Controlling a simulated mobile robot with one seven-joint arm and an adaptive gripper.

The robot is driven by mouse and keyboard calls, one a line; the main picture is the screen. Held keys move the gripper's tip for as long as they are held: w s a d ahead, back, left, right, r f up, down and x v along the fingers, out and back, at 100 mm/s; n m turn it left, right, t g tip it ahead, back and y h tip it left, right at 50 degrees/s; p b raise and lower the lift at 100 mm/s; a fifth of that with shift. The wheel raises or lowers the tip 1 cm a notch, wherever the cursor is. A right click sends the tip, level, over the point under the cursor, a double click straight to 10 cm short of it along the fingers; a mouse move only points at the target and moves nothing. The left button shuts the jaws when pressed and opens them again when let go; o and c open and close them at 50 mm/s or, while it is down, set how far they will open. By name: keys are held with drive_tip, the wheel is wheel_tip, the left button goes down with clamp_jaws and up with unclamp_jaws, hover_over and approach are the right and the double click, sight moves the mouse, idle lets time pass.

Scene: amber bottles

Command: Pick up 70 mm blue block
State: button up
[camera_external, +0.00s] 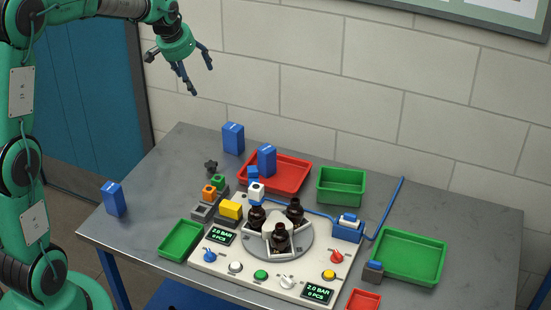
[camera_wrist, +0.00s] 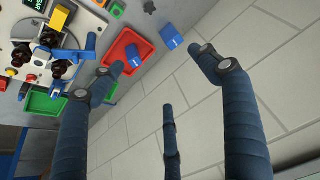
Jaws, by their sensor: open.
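Three upright blue blocks stand on the table, and I cannot tell which is the 70 mm one. One (camera_external: 233,138) is at the back edge, one (camera_external: 267,160) is in the red tray (camera_external: 299,181), and one (camera_external: 114,199) is at the left edge. The wrist view shows the back block (camera_wrist: 171,37) and the tray block (camera_wrist: 134,57). My three-fingered gripper (camera_external: 184,74) is open and empty, high above and behind the table's back left, apart from every block. Its dark fingers (camera_wrist: 158,72) spread across the wrist view.
A white station (camera_external: 278,261) with dark bottles on a round plate fills the middle front. Green trays (camera_external: 341,186) (camera_external: 410,254) (camera_external: 181,239) stand around it. A blue hose (camera_external: 386,209) runs at right. A block wall rises behind.

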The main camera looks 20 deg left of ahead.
drive_tip(key=w+f, duration=1.2)
drive_tip(key=w, duration=0.1)
hover_over(232, 130)
drive_tip(key=shift+g, duration=0.3)
drive_tip(key=f, duration=1.6)
drive_tip(key=shift+w, duration=0.2)
drive_tip(key=shift+w+f, duration=0.15)
drive_tip(key=shift+f, duration=0.2)
drive_tip(key=shift+f+b, duration=0.3)
drive_tip(key=shift+f, duration=2.05)
drive_tip(key=shift+f, duration=0.6)
drive_tip(key=shift+b+x, duration=0.35)
drive_tip(key=shift+x, duration=1.6)
